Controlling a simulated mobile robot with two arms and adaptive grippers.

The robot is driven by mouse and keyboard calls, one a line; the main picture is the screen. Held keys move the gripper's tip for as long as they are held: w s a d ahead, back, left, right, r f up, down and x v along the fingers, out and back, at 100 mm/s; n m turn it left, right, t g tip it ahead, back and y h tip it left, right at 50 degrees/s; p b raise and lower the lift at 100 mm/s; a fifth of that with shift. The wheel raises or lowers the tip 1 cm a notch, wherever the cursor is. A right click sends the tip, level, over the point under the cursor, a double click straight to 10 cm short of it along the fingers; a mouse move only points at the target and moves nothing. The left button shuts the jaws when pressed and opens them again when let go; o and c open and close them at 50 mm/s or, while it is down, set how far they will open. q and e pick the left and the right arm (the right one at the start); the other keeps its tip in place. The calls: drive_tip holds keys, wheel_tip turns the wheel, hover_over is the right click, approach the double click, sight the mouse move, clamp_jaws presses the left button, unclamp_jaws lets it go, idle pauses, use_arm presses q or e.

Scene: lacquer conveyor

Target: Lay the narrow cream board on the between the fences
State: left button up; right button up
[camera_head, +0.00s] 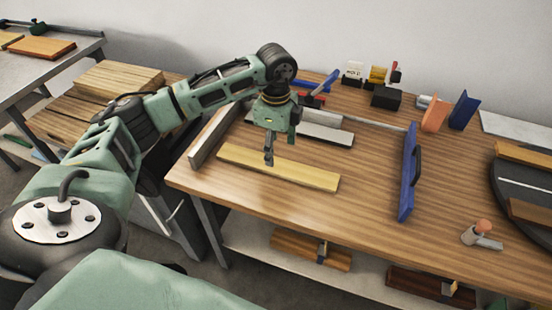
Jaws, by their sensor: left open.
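A narrow cream-yellow board (300,175) lies flat on the wooden workbench, at its front left part. A grey fence (212,138) stands on edge to its left, and a blue fence (408,178) with a dark handle stands to its right, so the board lies between them with a gap before the blue one. My right gripper is not in view.
Behind the board lies a pale grey-white strip (325,134). Small blocks, including a black one (386,97), stand along the back. A dark round turntable (508,190) is at the right, and a small metal piece with an orange knob (482,236) lies near the front. Bench right of the blue fence is mostly clear.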

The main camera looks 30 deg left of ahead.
sight(276, 165)
use_arm(q)
wheel_tip(276, 165, up, 6)
drive_tip(key=shift+r+b, duration=0.15)
drive_tip(key=shift+b, duration=0.15)
idle(0.5)
